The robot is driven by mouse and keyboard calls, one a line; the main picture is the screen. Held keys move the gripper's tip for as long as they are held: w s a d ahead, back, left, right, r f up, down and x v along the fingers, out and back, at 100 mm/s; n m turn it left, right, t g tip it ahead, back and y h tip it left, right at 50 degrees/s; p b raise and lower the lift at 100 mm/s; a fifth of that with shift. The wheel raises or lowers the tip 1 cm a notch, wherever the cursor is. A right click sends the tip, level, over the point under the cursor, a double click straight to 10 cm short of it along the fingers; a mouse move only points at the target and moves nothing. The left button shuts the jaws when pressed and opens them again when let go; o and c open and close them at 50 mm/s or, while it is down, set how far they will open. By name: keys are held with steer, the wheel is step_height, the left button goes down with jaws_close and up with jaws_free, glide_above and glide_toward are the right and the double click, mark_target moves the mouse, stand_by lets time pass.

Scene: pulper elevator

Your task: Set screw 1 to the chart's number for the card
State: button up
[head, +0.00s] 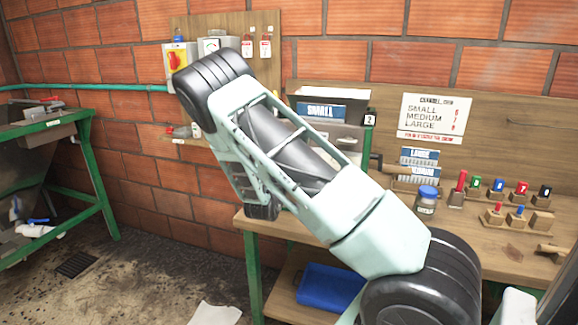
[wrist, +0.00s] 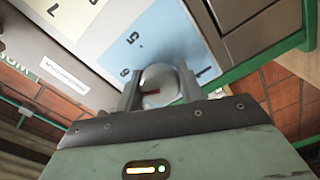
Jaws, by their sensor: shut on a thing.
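In the wrist view my gripper (wrist: 160,88) is shut on a round pale screw knob (wrist: 160,76) with a short red mark. The knob sits on a light blue dial plate (wrist: 160,35) with printed numbers, among them a 5 and a 1. The red mark lies low on the left side of the knob, but its exact setting is unclear. In the head view my arm hides the gripper and the screw. A blue card reading SMALL (head: 320,111) stands in the machine's top. The chart (head: 436,117) lists SMALL, MEDIUM and LARGE; its red numbers are too small to read surely.
More blue cards (head: 419,157) lean against the back board. A blue-lidded jar (head: 427,201) and several coloured, numbered pegs (head: 498,186) stand on the workbench. A blue bin (head: 328,288) lies on the lower shelf. A green-framed table (head: 93,180) stands at left, with floor room between.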

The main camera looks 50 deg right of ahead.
steer(key=n+p, duration=0.3)
steer(key=n, duration=0.3)
steer(key=shift+n, duration=0.3)
steer(key=n, duration=0.6)
steer(key=shift+a+p, duration=0.1)
steer(key=shift+p, duration=0.3)
steer(key=n+b, duration=0.1)
steer(key=n, duration=0.4)
steer(key=shift+f+n, duration=0.15)
steer(key=shift+n, duration=0.15)
steer(key=shift+n+b, duration=1.4)
steer(key=shift+n, duration=0.9)
steer(key=o, duration=1)
